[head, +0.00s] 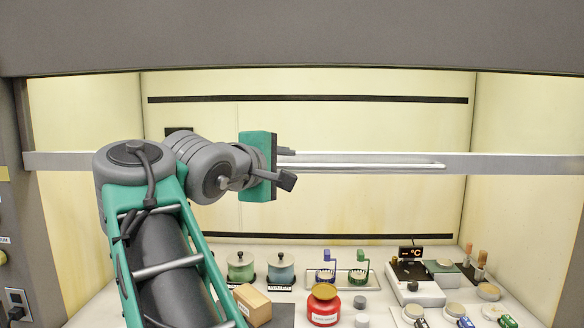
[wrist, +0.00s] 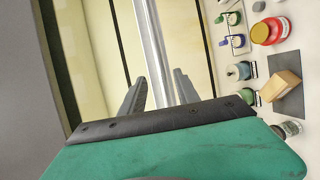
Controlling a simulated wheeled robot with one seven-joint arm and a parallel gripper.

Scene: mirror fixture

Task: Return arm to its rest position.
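My gripper (head: 290,167) is raised at the middle of the picture in the head view, with my arm reaching up from the lower left. Its two dark fingers are apart, one above and one below the left part of a pale handle bar (head: 380,165). In the wrist view my gripper (wrist: 160,77) shows its fingers spread on either side of the bar (wrist: 148,35), with gaps to both. I see nothing gripped. I cannot tell whether the fingertips reach around the bar or stay in front of it.
The handle is on a grey rail (head: 520,165) across a fume hood. Below stand a green pot (head: 240,268), a blue pot (head: 281,272), a red jar (head: 323,307), a cardboard box (head: 252,304) and a device with a display (head: 411,254). The hood's upper space looks clear.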

